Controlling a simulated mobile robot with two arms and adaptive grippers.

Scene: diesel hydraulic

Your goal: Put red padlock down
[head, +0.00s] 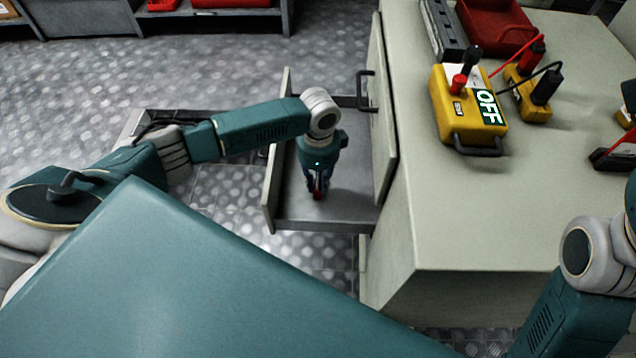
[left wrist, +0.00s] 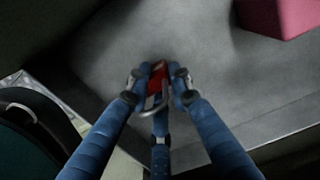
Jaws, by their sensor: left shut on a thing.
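The red padlock (left wrist: 158,75) with its metal shackle is between the fingertips of my left gripper (left wrist: 158,82) in the left wrist view. The gripper is shut on it. In the head view my left gripper (head: 319,184) points down inside an open grey drawer (head: 347,207), and a small red bit of the padlock (head: 318,196) shows under the fingers. The padlock is at or just above the drawer floor; I cannot tell whether it touches. My right gripper is out of view; only part of that arm shows at the lower right.
The cabinet top (head: 440,215) carries a yellow OFF box (head: 466,125), a smaller yellow box (head: 527,95) with leads, and a red bin (head: 495,25). A pinkish-red block (left wrist: 280,15) shows at the upper right of the left wrist view. The drawer walls surround my left gripper.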

